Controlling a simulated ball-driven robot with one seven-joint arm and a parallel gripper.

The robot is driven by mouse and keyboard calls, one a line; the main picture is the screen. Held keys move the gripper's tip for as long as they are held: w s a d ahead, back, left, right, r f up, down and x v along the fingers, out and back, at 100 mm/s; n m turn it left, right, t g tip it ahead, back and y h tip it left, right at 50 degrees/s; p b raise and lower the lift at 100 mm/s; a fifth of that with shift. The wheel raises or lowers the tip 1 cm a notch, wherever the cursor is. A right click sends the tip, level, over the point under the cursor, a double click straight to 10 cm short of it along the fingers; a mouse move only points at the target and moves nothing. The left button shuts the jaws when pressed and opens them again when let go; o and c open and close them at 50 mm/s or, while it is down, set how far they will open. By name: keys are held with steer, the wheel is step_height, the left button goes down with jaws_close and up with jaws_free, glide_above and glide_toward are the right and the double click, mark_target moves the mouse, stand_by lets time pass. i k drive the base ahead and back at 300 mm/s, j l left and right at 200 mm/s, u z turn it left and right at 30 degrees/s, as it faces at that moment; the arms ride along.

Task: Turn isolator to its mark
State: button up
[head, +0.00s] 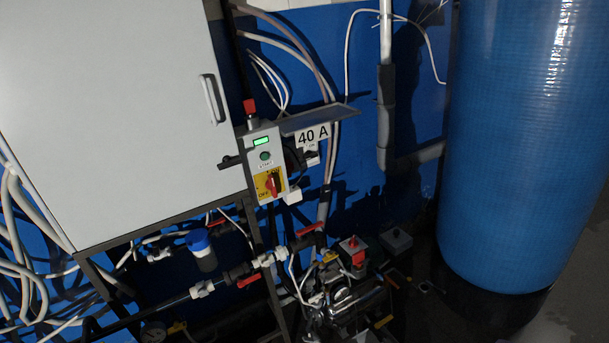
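The isolator is a red rotary handle (271,184) on a yellow plate (264,196), low on the front of a small grey control box (262,150). The handle looks roughly upright, with a slight tilt. The plate carries dark lettering; "OFF" seems to show at its lower left, and the rest is too small to read. A green lit display (261,142) and a dark green button (265,156) sit above it on the box. My gripper is not in view, so its distance from the isolator does not show.
A large grey cabinet (110,110) stands at the left. A shelf (320,118) and a "40 A" sign (313,135) are right of the box. Red-handled valves (249,280), pipes and a pump (355,305) lie below. A blue tank (520,140) fills the right.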

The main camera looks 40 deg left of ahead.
mark_target(272, 184)
steer(key=i+l, duration=0.15)
steer(key=i, duration=0.4)
steer(key=i+l+u, duration=0.1)
steer(key=i, duration=0.45)
steer(key=i+j+u, duration=0.1)
steer(key=i+j, duration=0.65)
steer(key=j, duration=0.75)
steer(key=i+j, duration=0.1)
steer(key=j, duration=0.65)
steer(key=k+u, duration=0.05)
